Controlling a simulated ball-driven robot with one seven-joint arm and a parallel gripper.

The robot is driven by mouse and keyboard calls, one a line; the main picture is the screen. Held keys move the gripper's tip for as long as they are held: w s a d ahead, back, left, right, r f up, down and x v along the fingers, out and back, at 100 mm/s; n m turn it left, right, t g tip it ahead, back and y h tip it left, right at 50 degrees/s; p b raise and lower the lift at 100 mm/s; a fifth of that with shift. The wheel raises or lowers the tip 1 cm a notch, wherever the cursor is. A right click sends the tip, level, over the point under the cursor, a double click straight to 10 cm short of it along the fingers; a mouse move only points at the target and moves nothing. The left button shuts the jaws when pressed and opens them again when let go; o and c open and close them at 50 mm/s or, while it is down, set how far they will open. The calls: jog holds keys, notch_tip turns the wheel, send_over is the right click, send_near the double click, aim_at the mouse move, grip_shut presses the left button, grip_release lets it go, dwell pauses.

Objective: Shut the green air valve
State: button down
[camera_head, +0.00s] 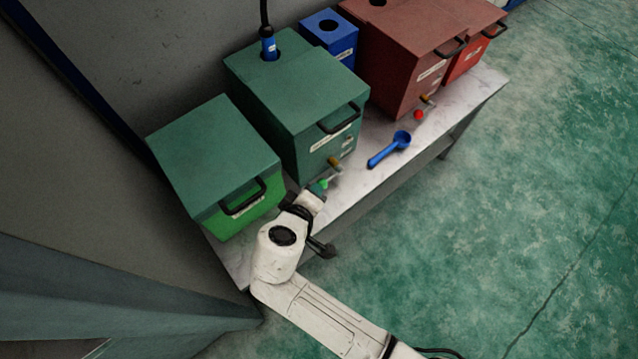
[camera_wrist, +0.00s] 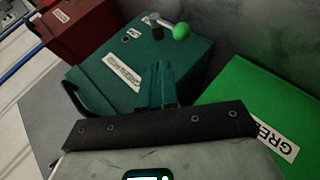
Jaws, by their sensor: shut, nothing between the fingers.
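The green air valve shows in the wrist view as a round green knob (camera_wrist: 181,31) on a pale lever, with a brass body. It sits on the front of a dark green box (camera_wrist: 190,55). In the head view, the green knob (camera_head: 322,185) and brass fitting (camera_head: 335,161) show low on the front of the large dark green box (camera_head: 303,90). My gripper (camera_wrist: 158,68) is shut and empty; its fingertips point towards the valve in the wrist view. They appear apart from the knob, though depth is hard to judge. In the head view my wrist partly hides the fingers close to the knob.
A bright green bin (camera_head: 238,208) with a dark green lid stands left of the valve box. A blue scoop (camera_head: 390,149) lies on the bench (camera_head: 365,192). A dark red box (camera_head: 395,75) with a red-knobbed valve (camera_head: 419,115) stands farther right. The floor in front is clear.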

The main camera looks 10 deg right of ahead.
jog(key=shift+v, duration=2.35)
jog(key=shift+s+f, duration=0.1)
jog(key=shift+f, duration=0.1)
jog(key=s+d+f+m+g+y+p, duration=0.15)
jog(key=s+d+m+g, duration=0.35)
jog(key=d, duration=0.8)
jog(key=s+d+r+m+g+y, duration=0.1)
jog(key=s+d+y, duration=0.1)
jog(key=s+d, duration=0.3)
jog(key=s+d+r+m+g+y+p, duration=0.1)
jog(key=s+d, duration=0.4)
jog(key=s, duration=0.5)
jog(key=shift+m+g+y, duration=0.3)
jog(key=shift+g+y, duration=0.1)
jog(key=shift+y, duration=0.15)
